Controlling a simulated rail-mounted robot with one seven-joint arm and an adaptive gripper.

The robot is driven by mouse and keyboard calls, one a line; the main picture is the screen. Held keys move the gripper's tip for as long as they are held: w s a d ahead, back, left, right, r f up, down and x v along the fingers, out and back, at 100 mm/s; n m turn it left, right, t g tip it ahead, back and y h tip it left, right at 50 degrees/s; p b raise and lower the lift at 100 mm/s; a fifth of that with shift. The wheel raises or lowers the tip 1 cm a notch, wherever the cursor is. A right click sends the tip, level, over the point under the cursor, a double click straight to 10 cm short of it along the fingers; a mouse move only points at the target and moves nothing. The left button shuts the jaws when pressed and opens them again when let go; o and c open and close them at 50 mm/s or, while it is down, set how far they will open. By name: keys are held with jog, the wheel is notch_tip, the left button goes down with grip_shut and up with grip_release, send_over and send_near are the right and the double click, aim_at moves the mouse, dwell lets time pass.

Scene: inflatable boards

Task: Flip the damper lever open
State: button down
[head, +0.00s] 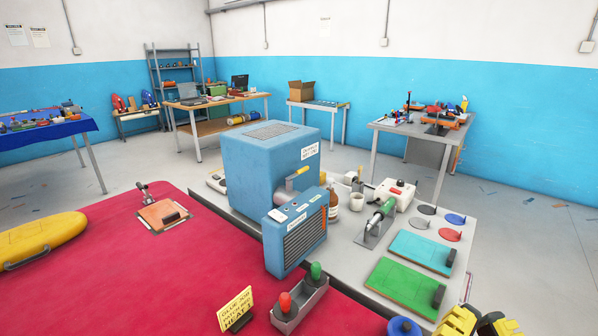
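The damper lever appears to be the small yellow handle (299,171) on top of a short grey metal duct (298,182). The duct joins a large blue box (268,160) to a smaller blue unit (296,232) with a slatted front. The handle slants up to the right, roughly along the duct as seen from here. It is small in the picture, so its exact setting is hard to tell. Nothing touches it. I cannot make out my gripper in the head view.
A hot-air tool (381,215), brown bottle (333,204) and white cup (357,202) stand right of the duct.

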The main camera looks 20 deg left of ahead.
notch_tip(320, 180, up, 43)
jog(key=p, duration=4.3)
